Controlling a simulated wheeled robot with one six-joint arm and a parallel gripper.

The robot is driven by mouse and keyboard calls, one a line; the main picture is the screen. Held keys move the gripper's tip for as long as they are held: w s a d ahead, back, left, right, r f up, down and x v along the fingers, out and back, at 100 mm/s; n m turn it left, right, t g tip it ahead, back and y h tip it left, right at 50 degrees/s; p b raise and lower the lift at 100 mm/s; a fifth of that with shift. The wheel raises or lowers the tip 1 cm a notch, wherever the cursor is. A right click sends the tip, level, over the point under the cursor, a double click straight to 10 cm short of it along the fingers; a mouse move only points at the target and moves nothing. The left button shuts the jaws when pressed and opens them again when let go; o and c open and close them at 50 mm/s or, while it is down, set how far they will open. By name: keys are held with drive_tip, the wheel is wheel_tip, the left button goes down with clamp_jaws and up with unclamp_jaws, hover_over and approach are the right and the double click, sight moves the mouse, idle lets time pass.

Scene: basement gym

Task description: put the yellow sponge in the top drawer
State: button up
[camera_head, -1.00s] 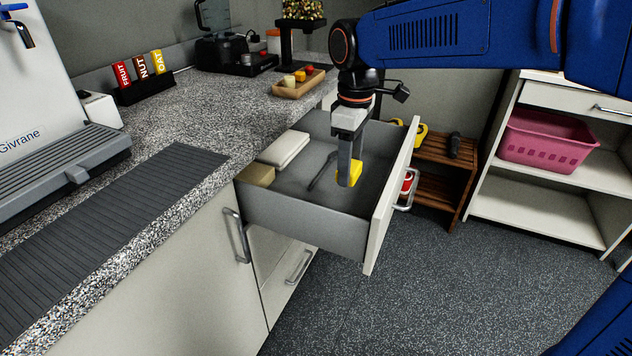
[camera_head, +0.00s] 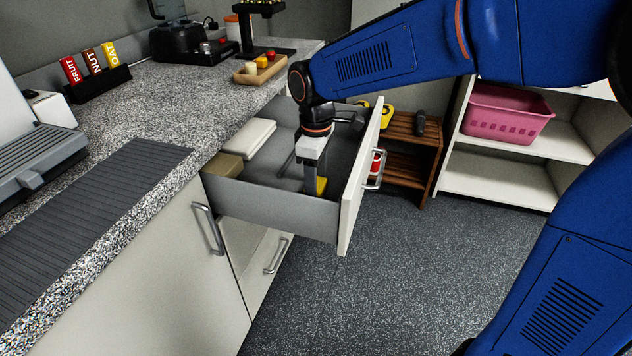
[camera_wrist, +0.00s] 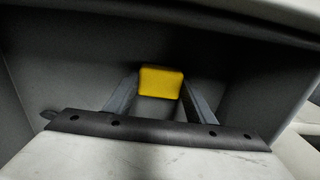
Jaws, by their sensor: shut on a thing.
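The top drawer (camera_head: 275,203) is pulled open below the counter. My gripper (camera_head: 314,186) is down inside it, close to the drawer front, and points downward.
A white folded item (camera_head: 248,138) and a tan block (camera_head: 224,165) lie in the drawer's left part. A dark thin tool lies partly hidden behind my gripper. A wooden rack (camera_head: 413,137) and a shelf with a pink basket (camera_head: 505,115) stand to the right. The floor (camera_head: 400,250) in front is clear.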

drive_tip(key=shift+f, duration=0.1)
drive_tip(key=o, duration=1)
wheel_tip(320, 180, up, 12)
